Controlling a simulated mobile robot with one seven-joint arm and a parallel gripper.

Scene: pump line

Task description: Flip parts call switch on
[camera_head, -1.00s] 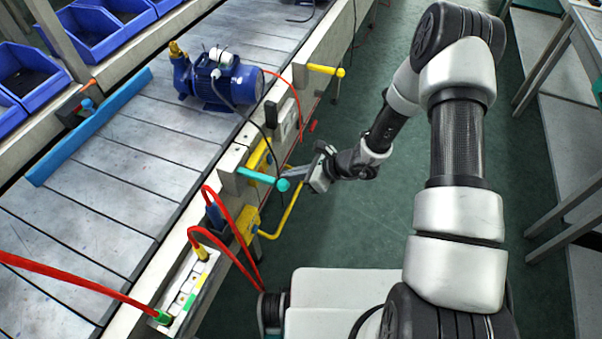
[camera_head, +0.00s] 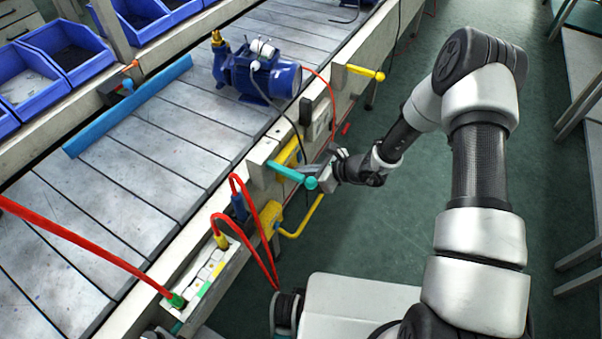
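A teal lever (camera_head: 291,174) with a round knob end sticks out from a grey plate on the conveyor's side. My gripper (camera_head: 318,172) is right beside the knob end, on its right; I cannot tell whether they touch. The fingers are small and partly behind the lever, so their opening does not show. A yellow lever (camera_head: 365,72) sticks out farther along the same side. A panel with a black part (camera_head: 306,110) and a light face (camera_head: 321,122) sits between the two levers. No readable label shows which of these is the parts call switch.
A blue pump (camera_head: 257,72) stands on the conveyor (camera_head: 165,150). Red hoses (camera_head: 262,235) and a bent yellow pipe (camera_head: 305,217) hang at the near side. Blue bins (camera_head: 65,55) line the far side.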

